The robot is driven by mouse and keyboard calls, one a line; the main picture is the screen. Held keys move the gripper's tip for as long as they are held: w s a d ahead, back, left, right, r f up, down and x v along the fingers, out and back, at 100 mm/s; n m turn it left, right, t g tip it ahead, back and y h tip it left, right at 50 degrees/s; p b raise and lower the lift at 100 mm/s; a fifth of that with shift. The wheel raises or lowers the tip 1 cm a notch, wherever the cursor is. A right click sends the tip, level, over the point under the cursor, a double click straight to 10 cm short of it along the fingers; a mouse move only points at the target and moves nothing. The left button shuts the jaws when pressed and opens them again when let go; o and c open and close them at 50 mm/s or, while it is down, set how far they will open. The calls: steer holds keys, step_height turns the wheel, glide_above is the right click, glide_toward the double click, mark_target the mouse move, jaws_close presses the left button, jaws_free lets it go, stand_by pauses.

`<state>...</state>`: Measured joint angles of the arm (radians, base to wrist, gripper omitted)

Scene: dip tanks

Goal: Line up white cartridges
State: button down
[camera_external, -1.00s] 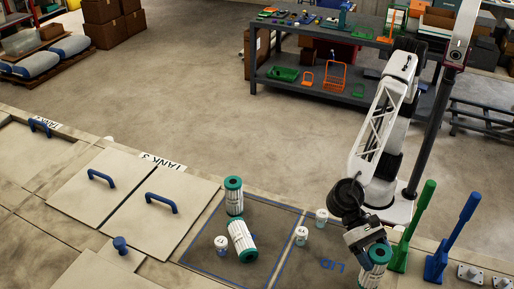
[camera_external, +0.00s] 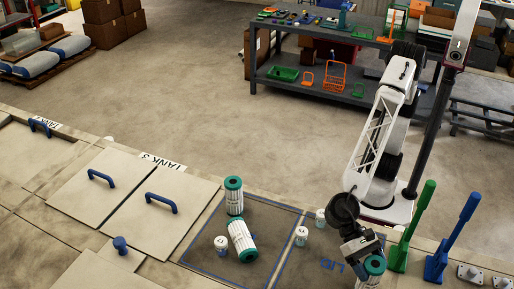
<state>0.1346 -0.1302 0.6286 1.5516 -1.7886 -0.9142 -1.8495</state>
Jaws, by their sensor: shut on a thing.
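One white cartridge with green ends (camera_external: 234,197) stands upright at the back of a dark mat with blue lines. A second white cartridge (camera_external: 242,238) lies tilted on its side just in front of it, its green end toward the front. A third white cartridge (camera_external: 370,276) is at the lower right, upright, with its green top at my gripper (camera_external: 371,257). My gripper points down and is shut on this third cartridge. The fingertips are partly hidden, and the frame edge is close to the cartridge's lower end.
Small white jars stand at the mat's left (camera_external: 221,244), at its middle line (camera_external: 301,236) and near my arm (camera_external: 320,217). Green (camera_external: 411,230) and blue (camera_external: 453,240) levers rise at the right. Tank lids with blue handles (camera_external: 160,203) lie left.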

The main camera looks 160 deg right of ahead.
steer(key=shift+f, duration=1.3)
stand_by(0.4)
steer(key=shift+c, duration=0.7)
jaws_free()
steer(key=shift+f, duration=0.1)
steer(key=shift+s+d, duration=0.1)
steer(key=v, duration=0.7)
steer(key=shift+d+r, duration=0.2)
steer(key=shift+d, duration=0.05)
steer(key=shift+s+r, duration=0.1)
steer(key=shift+s, duration=0.05)
